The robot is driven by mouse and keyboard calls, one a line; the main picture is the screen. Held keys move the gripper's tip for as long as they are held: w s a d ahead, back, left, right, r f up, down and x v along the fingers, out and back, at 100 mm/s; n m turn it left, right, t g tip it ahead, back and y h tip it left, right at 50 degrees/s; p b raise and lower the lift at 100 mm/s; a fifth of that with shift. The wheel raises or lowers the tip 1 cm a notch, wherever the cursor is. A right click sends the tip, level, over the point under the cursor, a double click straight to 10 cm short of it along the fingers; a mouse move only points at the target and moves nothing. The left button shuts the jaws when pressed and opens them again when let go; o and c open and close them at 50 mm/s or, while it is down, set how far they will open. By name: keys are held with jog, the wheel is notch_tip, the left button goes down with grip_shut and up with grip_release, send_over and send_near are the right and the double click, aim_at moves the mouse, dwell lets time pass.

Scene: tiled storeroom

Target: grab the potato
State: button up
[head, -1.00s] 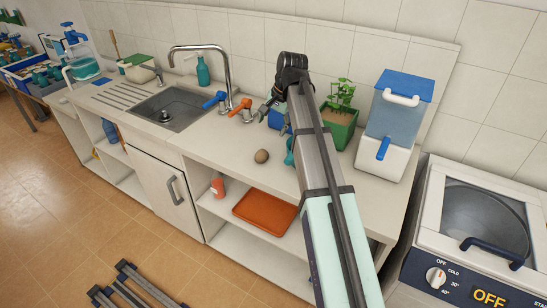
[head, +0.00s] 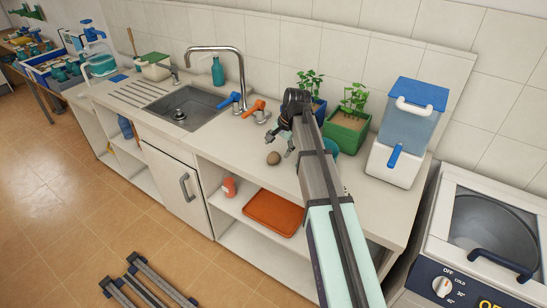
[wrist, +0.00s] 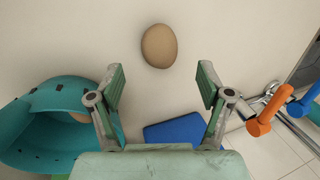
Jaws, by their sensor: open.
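The potato (head: 273,158) is a small brown oval lying on the pale countertop (head: 228,146). In the wrist view the potato (wrist: 159,46) lies ahead of the fingertips, near the middle. My gripper (head: 282,143) is above the counter close to the potato, on its far side in the head view. In the wrist view my gripper (wrist: 161,85) is open, with its fingers spread wide and nothing between them. The gripper and potato appear apart.
A teal bowl-like container (wrist: 38,128) is left of my gripper in the wrist view, with something brown inside. A blue object (wrist: 175,131) lies behind the fingers. Orange (head: 257,106) and blue (head: 231,98) tap handles, a green planter (head: 346,131) and a water dispenser (head: 405,135) stand nearby.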

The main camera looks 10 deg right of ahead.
aim_at(275, 155)
jog(key=shift+p+x, duration=1.05)
jog(key=shift+x, duration=1.7)
jog(key=c, duration=1.3)
